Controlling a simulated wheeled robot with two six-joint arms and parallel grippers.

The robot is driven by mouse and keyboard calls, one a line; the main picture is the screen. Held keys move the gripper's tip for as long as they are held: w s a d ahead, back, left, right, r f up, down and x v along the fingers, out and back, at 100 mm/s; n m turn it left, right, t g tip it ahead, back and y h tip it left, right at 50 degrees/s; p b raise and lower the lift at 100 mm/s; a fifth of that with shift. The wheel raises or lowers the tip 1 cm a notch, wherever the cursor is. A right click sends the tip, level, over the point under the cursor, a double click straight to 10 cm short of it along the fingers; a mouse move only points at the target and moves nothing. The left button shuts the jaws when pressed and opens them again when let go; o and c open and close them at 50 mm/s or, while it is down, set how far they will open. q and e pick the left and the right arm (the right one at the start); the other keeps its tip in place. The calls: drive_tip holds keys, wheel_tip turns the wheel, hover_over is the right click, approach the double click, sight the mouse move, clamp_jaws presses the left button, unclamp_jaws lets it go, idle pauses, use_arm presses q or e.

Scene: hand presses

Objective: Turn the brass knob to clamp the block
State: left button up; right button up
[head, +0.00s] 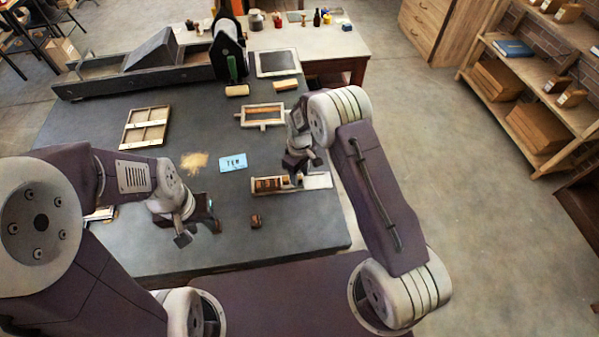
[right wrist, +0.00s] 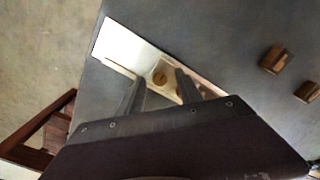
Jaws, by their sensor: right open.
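The brass knob (right wrist: 160,77) shows in the right wrist view, on a pale, shiny plate (right wrist: 118,48). In the head view this looks like the right part of a long, shallow tray (head: 319,181) with brown pieces (head: 268,184) in its left part. Which of these is the block to clamp, I cannot tell. My right gripper (right wrist: 161,90) is open, its two fingers apart on either side of the knob's position; contact is not visible. In the head view my right gripper (head: 298,170) is over the tray and hides the knob. My left gripper (head: 200,227) hangs over the table's front left; its finger gap is unclear.
A small brown block (head: 256,221) lies in front of the tray. A blue card (head: 233,163), a wooden frame (head: 262,115) and a divided wooden box (head: 146,127) lie on the dark table (head: 190,115). A large press (head: 160,65) stands at the back.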

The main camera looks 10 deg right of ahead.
drive_tip(key=shift+f, duration=0.1)
clamp_jaws()
